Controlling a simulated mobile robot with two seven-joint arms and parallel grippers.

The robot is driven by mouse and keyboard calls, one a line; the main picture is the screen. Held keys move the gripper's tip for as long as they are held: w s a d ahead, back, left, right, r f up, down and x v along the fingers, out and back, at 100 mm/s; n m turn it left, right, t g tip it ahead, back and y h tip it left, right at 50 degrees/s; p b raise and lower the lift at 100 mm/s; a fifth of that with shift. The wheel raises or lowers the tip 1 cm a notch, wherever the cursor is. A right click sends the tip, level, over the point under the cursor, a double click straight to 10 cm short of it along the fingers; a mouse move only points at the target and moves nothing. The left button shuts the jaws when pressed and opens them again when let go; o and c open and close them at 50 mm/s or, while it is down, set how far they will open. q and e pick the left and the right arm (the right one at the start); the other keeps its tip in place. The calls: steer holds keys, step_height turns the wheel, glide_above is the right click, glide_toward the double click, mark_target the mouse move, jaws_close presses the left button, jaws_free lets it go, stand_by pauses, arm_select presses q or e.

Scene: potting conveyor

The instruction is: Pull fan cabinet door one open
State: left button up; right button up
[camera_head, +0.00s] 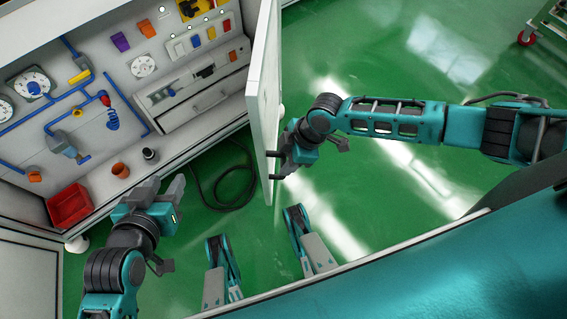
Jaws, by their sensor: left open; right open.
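The white cabinet door (264,85) stands swung out from the cabinet (60,15) and is seen nearly edge-on at centre. My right gripper (273,166) is open at the lower part of this door, its fingertips pointing left at the door's outer side and edge. I cannot tell whether they touch it, and no handle is clearly visible there. My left gripper (167,188) is open and empty, in front of the cabinet's lower shelf, left of the door and apart from it.
Inside the cabinet are gauges (33,84), blue pipes (70,93), a grey drawer unit (205,98) and a red bin (69,205). A black cable (226,187) lies on the green floor (375,45) below. A wheeled cart (548,25) stands far right.

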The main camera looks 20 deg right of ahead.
steer(key=shift+x, duration=0.95)
jaws_close()
